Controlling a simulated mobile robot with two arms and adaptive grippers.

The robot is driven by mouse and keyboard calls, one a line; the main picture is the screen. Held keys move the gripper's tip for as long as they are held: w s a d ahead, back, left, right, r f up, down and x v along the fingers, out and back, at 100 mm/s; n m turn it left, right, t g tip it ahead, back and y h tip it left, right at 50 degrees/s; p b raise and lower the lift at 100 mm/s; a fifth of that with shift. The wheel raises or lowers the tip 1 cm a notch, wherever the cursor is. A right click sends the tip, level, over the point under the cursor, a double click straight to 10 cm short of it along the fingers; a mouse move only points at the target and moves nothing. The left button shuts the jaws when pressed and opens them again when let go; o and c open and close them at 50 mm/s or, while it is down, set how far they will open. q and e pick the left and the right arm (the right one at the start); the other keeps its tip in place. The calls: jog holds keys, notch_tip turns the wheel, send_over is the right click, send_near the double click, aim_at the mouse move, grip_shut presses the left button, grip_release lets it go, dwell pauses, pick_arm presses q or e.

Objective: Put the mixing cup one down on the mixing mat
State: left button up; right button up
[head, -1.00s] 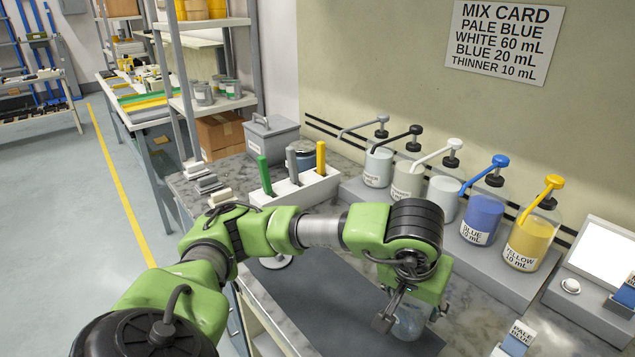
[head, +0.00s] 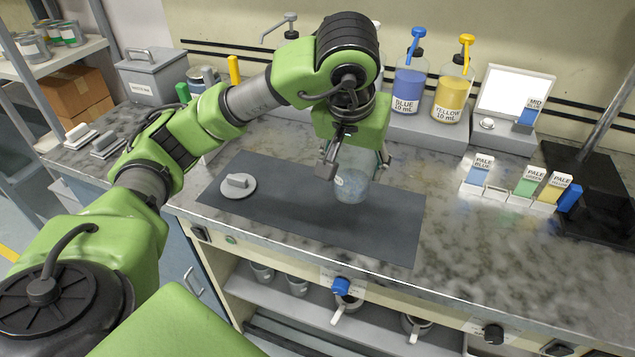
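The mixing cup (head: 352,188) is a clear, see-through cup with a small white label. It is upright over the back part of the dark grey mixing mat (head: 300,218). I cannot tell if its base touches the mat or hangs just above it. My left gripper (head: 354,168) points down from above, with a finger on each side of the cup, and looks shut on it. The gripper hides the cup's upper part. My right gripper is not in view.
Blue (head: 408,90) and yellow (head: 452,95) pump bottles stand behind. Small labelled colour cards (head: 528,183) stand at right. The mat's front and right are clear.

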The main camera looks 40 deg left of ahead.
pick_arm(q)
jog(key=w+a+f, duration=0.1)
jog(key=a+f, duration=0.1)
jog(key=w+a+f+p, duration=0.1)
jog(key=a+f, duration=0.1)
jog(key=a, duration=0.1)
jog(key=w+a+f, duration=0.1)
jog(key=a+f, duration=0.2)
jog(key=shift+w+a, duration=0.1)
jog(key=shift+a, duration=0.15)
jog(key=shift+w+a+f, duration=0.1)
jog(key=shift+f, duration=0.05)
jog(key=f, duration=0.1)
jog(key=f+p, duration=0.1)
jog(key=f, duration=0.1)
jog(key=shift+w+a+f, duration=0.1)
jog(key=shift+a+f, duration=0.15)
jog(key=shift+a, duration=0.15)
jog(key=shift+f, duration=0.2)
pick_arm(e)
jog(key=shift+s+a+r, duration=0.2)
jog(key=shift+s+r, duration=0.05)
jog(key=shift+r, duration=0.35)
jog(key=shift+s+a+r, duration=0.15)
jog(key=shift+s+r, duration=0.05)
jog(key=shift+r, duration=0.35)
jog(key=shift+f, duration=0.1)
